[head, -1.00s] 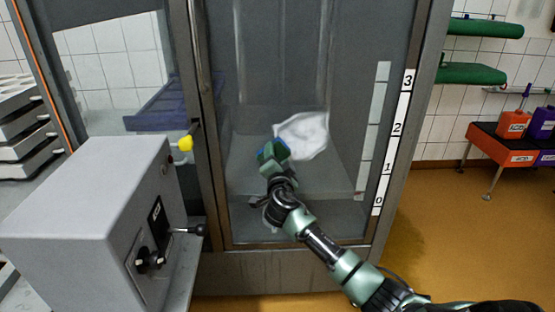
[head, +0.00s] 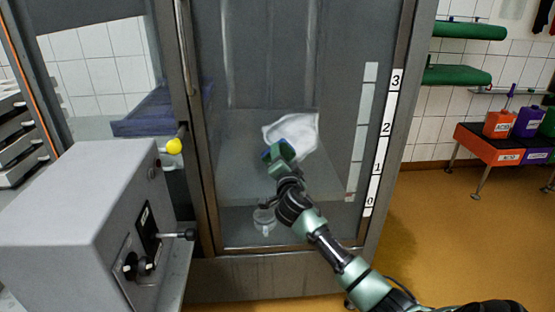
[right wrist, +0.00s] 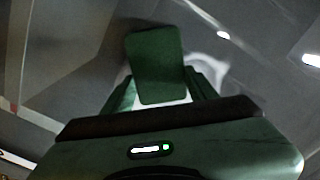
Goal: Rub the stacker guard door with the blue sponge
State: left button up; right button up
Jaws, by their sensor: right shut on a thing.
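The stacker guard door (head: 235,60) is a tall clear panel in a grey metal frame, and it looks closed. A whitish patch (head: 303,133) shows on or behind its pane. My right gripper (head: 279,160) is shut on the sponge (head: 273,152), in front of the patch's lower left part. The sponge shows a green face and a little blue at its edges. In the right wrist view the sponge (right wrist: 156,65) is a green pad between the fingers. I cannot tell whether it touches the pane. My left gripper is not in view.
A grey control box (head: 80,205) with knobs stands in front at the left. A yellow knob (head: 174,146) sits by the door's left edge. A numbered strip (head: 383,135) runs down the right side. An orange container (head: 498,124) stands on a low bench at the right.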

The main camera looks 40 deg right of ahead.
jog(key=shift+s+d+r, duration=0.1)
jog(key=shift+s+d, duration=0.25)
jog(key=shift+d, duration=0.25)
jog(key=shift+s+d, duration=0.3)
jog(key=shift+d, duration=0.25)
jog(key=shift+s+d, duration=0.45)
jog(key=shift+d, duration=0.25)
jog(key=shift+s+d, duration=0.45)
jog(key=shift+d, duration=0.25)
